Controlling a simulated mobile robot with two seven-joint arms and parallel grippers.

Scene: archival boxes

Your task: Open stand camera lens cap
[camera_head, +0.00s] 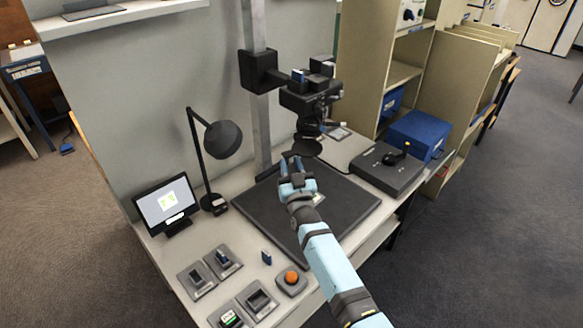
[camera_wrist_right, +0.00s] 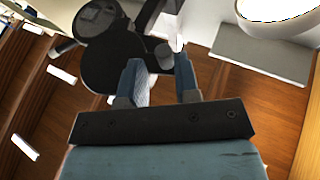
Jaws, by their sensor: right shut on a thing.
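The stand camera (camera_head: 312,100) is a black camera mounted on the grey upright column, lens pointing down. The lens cap (camera_head: 307,147) is a dark round disc under the lens, seeming tilted or swung to hang below it. In the right wrist view the cap shows as a black disc (camera_wrist_right: 112,62) with a small tab reaching between my fingers. My right gripper (camera_head: 290,163) is just below and left of the cap. Its fingers (camera_wrist_right: 160,75) are shut on the cap's edge or tab; the exact contact is partly hidden. My left gripper is not in view.
A desk lamp (camera_head: 223,138) and a small monitor (camera_head: 166,203) stand left of the dark base mat (camera_head: 345,205). A grey control box (camera_head: 388,170) and a blue box (camera_head: 418,133) are right. Small trays and an orange button (camera_head: 291,277) lie at the front.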

